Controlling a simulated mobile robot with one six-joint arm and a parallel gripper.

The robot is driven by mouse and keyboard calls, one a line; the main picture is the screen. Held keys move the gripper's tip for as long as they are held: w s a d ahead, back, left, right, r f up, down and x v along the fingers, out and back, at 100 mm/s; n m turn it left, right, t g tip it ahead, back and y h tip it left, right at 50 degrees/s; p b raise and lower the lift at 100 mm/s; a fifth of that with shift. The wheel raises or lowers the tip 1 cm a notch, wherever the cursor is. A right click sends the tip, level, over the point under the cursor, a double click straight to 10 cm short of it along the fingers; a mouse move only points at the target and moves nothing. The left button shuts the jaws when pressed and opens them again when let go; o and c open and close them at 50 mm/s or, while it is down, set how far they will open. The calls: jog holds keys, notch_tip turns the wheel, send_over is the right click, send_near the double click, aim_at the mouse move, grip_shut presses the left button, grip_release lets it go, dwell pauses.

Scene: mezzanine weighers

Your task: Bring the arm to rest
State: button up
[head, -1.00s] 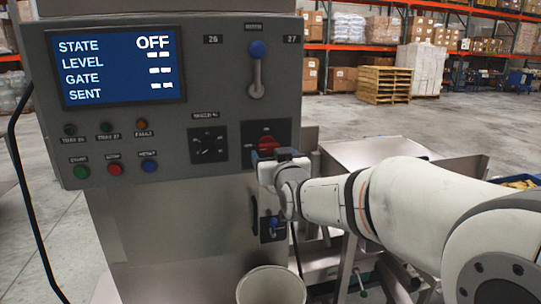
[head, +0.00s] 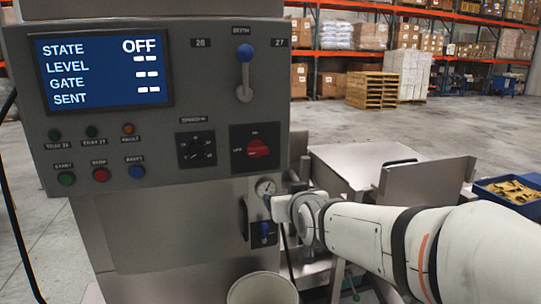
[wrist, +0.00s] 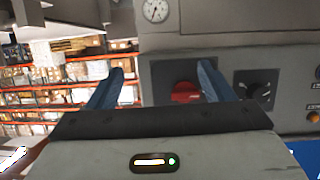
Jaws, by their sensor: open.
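My arm reaches in from the lower right in the head view. My gripper (head: 268,201) is in front of the cabinet, just below the control panel (head: 110,195) and near a round gauge (head: 265,187). In the wrist view, my gripper (wrist: 162,85) shows two blue fingers spread apart with nothing between them. The red rotary switch (wrist: 186,92) shows beyond the fingers, apart from them. In the head view the red switch (head: 257,148) is uncovered, above my gripper. The panel's screen (head: 104,71) reads STATE OFF.
A blue-knobbed lever (head: 245,75) and a black dial (head: 197,150) are on the panel. A pale bucket (head: 262,289) stands below. A steel tray (head: 350,170) is beside the arm, and a blue crate (head: 510,205) is at right.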

jog(key=s+d+f+m+g+h, duration=0.1)
jog(key=s+d+f+g, duration=0.2)
jog(key=s, duration=0.5)
jog(key=s+d+f+g+h, duration=0.1)
jog(key=s+d+f+g, duration=0.3)
jog(key=s+f, duration=0.2)
jog(key=s+d+f+m+g+h, duration=0.1)
jog(key=s+d+f+g, duration=0.3)
jog(key=s, duration=0.6)
jog(key=shift+d+f+m, duration=0.2)
jog(key=shift+f+m, duration=0.1)
jog(key=shift+f, duration=0.4)
jog(key=shift+c, duration=0.5)
